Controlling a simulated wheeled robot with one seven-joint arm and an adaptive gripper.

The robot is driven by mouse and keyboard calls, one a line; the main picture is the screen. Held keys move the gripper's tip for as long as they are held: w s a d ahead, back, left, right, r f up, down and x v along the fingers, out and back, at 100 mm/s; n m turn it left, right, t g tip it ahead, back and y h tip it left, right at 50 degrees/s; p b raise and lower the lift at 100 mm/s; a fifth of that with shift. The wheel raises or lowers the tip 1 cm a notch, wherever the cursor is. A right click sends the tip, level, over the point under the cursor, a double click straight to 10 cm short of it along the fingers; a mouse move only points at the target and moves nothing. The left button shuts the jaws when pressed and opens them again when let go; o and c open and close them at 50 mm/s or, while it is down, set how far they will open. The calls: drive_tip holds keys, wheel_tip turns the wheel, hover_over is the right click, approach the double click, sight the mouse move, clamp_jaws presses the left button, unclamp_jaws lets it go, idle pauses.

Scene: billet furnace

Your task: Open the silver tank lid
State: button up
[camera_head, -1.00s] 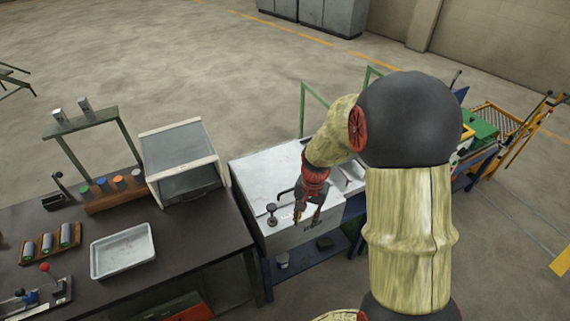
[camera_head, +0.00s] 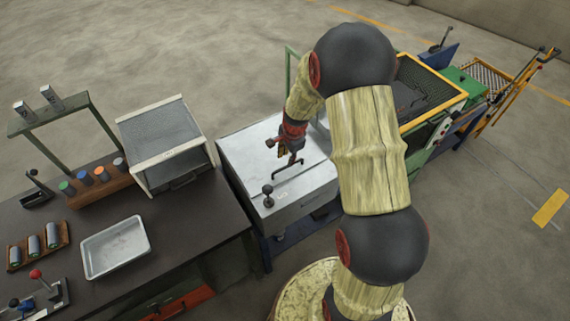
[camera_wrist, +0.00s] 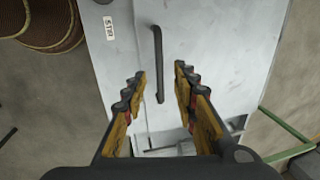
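The silver tank (camera_head: 308,207) stands right of the dark workbench, with its flat lid (camera_head: 240,150) lying closed on top. A black bar handle (camera_head: 277,178) rises from the lid; it also shows in the wrist view (camera_wrist: 157,65). My gripper (camera_head: 288,158) is over the lid by the handle, pointing down. In the wrist view my gripper (camera_wrist: 160,72) is open, and the handle's lower end appears between the fingertips. I cannot tell whether the fingers reach down around it. My arm hides the tank's right part in the head view.
A black knob (camera_head: 268,190) stands on the tank's front left. The dark workbench (camera_head: 190,235) on the left carries a metal tray (camera_head: 113,268) and a grey box (camera_head: 165,140). A yellow-framed machine (camera_head: 433,85) stands to the right. A green rail (camera_head: 290,65) rises behind the tank.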

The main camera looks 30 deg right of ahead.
sight(285, 167)
drive_tip(key=f, duration=0.4)
drive_tip(key=w+f, duration=0.1)
drive_tip(key=f, duration=0.1)
drive_tip(key=shift+c, duration=1.2)
clamp_jaws()
